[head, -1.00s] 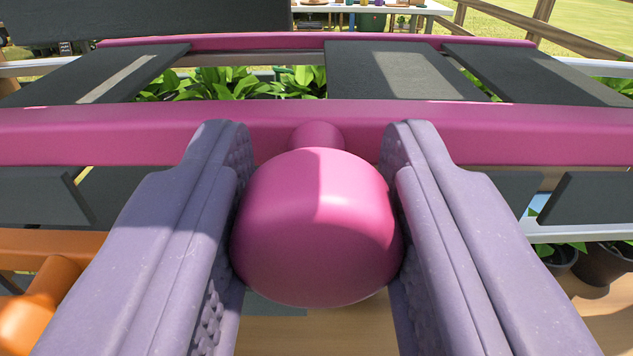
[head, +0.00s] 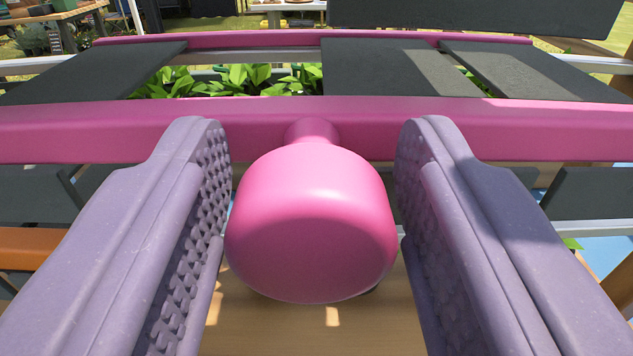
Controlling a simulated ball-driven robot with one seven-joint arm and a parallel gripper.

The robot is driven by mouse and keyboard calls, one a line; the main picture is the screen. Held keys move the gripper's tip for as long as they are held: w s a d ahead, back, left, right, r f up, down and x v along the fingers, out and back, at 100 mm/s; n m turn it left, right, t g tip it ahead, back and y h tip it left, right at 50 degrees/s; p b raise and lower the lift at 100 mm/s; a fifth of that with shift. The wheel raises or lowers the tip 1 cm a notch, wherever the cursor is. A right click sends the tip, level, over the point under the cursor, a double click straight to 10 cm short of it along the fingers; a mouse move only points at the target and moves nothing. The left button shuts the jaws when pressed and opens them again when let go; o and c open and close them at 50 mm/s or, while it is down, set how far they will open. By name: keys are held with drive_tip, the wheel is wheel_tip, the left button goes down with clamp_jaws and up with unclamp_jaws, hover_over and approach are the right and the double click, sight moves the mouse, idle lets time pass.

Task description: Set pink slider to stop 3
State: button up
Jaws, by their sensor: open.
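The pink slider shows as a long pink bar (head: 130,132) across the head view, with a rounded pink knob (head: 311,225) on a short stem in the middle of its near side. My gripper (head: 312,150) is open, with one purple finger on each side of the knob. A gap shows between the knob and the right finger; the left finger is close to the knob, and I cannot tell whether its lower part touches. Dark slats (head: 385,70) lie beyond the bar, reaching to a second pink bar (head: 300,39). No stop marks show.
Green plants (head: 245,80) show in the gap between the slats. An orange bar (head: 28,249) lies lower left, below the pink bar. Dark panels (head: 590,195) hang under the bar. A wooden surface (head: 290,325) is below the knob. Tables stand far back.

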drive_tip(key=shift+o, duration=0.5)
drive_tip(key=shift+s, duration=0.1)
drive_tip(key=s+p, duration=0.2)
drive_tip(key=s, duration=0.5)
drive_tip(key=shift+s+a, duration=0.3)
drive_tip(key=shift+s+f, duration=0.1)
